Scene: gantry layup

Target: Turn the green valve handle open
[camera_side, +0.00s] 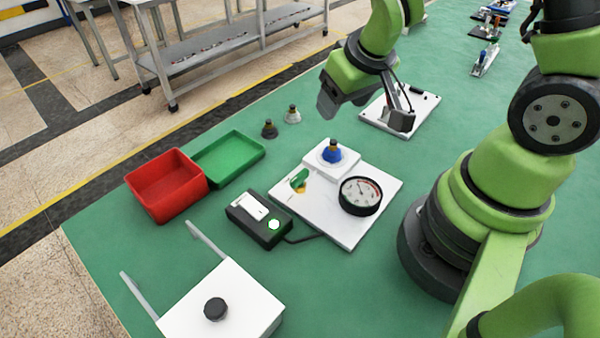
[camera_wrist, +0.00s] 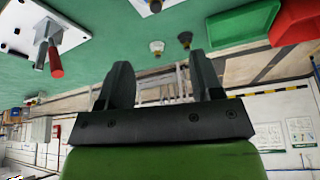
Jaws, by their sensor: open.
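The green valve handle (camera_side: 299,180) sits on the white board (camera_side: 340,225), on a small yellowish fitting, left of a round gauge. It is not visible in the wrist view. My gripper (camera_side: 328,106) is in the air above and behind the board, up and to the right of the handle and well apart from it. In the wrist view my gripper (camera_wrist: 164,78) has its two dark fingers spread with nothing between them.
The board also carries a gauge (camera_side: 361,195) and a blue knob (camera_side: 332,153). A black box (camera_side: 258,221), red bin (camera_side: 166,186), green tray (camera_side: 229,157) and two small weights (camera_side: 270,129) stand nearby. A white plate (camera_side: 426,105) with upright parts lies behind.

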